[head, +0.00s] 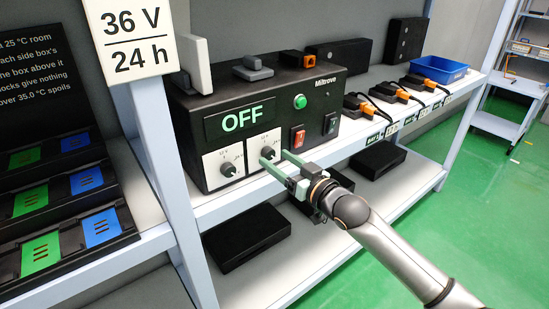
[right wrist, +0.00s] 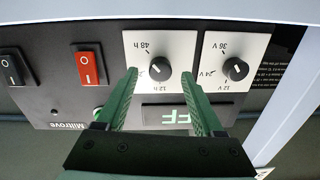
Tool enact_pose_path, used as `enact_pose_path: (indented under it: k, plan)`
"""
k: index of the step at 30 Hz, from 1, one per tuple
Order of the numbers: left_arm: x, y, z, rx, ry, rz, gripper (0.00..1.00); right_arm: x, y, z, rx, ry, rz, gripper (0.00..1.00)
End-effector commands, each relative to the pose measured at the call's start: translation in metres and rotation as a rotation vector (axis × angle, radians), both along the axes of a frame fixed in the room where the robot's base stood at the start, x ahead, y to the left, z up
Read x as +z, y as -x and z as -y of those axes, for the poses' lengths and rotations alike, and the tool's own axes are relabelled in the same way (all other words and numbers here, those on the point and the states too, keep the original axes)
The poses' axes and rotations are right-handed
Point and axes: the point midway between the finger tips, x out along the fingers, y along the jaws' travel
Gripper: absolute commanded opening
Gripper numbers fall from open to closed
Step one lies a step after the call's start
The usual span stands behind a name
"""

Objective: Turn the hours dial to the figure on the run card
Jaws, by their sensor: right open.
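The run card (head: 135,38) reads 36 V and 24 h. The hours dial (head: 267,153) is the right-hand black knob on the front of the charger unit (head: 180,128), whose display (head: 243,117) reads OFF. In the right wrist view, upside down, the hours dial (right wrist: 160,69) has 48 h and 12 h marks; its pointer is too small to read. My right gripper (head: 277,158) is open, its green fingers (right wrist: 159,78) on either side of the hours dial and apart from it. My left gripper is not in view.
The voltage dial (head: 229,169) sits close beside the hours dial. A red switch (head: 297,137), a black switch (head: 331,123) and a green button (head: 300,101) are to the right. Orange-tipped connectors (head: 397,91) and a blue bin (head: 438,69) stand further along the shelf.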

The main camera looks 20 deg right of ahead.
Motion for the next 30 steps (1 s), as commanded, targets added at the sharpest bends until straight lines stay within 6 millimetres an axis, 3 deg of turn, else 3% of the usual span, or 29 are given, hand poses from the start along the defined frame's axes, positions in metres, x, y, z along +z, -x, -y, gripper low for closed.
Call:
enact_pose_path:
  k: [6, 16, 30]
  plan:
    - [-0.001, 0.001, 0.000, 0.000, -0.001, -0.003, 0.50, 0.000, -0.015, -0.006, 0.000, 0.000, 0.001, 0.69]
    - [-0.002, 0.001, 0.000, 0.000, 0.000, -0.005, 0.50, 0.000, -0.017, -0.007, 0.001, 0.000, 0.000, 0.68]
    - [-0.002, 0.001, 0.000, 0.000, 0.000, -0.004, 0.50, 0.000, -0.017, -0.007, 0.000, 0.000, 0.000, 0.15]
